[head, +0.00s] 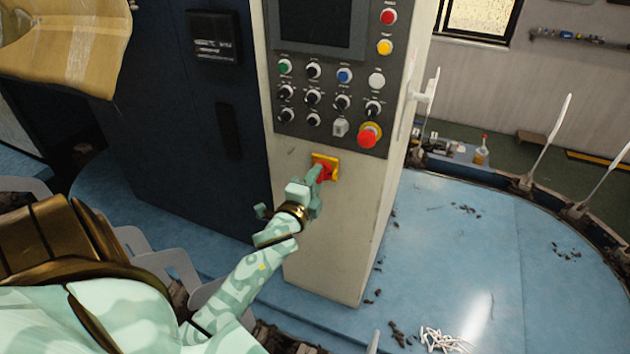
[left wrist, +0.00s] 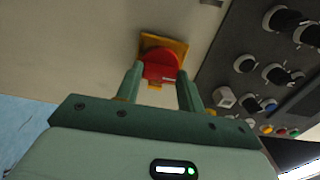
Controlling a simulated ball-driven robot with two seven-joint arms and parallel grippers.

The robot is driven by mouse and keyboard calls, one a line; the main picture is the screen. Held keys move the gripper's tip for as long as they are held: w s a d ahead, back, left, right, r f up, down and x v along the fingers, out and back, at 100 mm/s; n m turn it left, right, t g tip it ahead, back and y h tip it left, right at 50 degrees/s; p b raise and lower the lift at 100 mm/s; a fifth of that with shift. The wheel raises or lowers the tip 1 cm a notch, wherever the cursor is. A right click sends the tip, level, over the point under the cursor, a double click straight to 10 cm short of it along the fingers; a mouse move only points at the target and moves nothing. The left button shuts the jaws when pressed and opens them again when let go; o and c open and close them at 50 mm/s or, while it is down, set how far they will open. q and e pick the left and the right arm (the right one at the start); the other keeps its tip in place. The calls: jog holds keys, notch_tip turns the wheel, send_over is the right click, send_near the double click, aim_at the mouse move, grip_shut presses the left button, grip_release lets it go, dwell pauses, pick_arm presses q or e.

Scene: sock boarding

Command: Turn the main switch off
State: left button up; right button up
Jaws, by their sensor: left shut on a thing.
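The main switch is a red rotary knob (head: 323,170) on a yellow square plate (head: 333,162), low on the front of the beige control cabinet. My left gripper (head: 318,178) reaches up to it from the lower left and covers part of the knob. In the left wrist view the red knob (left wrist: 160,66) sits between the two green fingers (left wrist: 158,88), in front of the yellow plate (left wrist: 178,46). The fingers are shut on the knob's sides. My right gripper is not in either view.
The control panel (head: 328,92) above holds several knobs and buttons, with a red emergency stop (head: 368,135) at its lower right. A dark cabinet (head: 180,130) stands to the left. The blue platform (head: 470,260) on the right has scattered dark bits and a white pile (head: 443,340).

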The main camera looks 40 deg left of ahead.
pick_arm(q)
jog(key=o, duration=1)
jog(key=b+v, duration=0.3)
jog(key=v, duration=1.3)
jog(key=shift+s, duration=0.2)
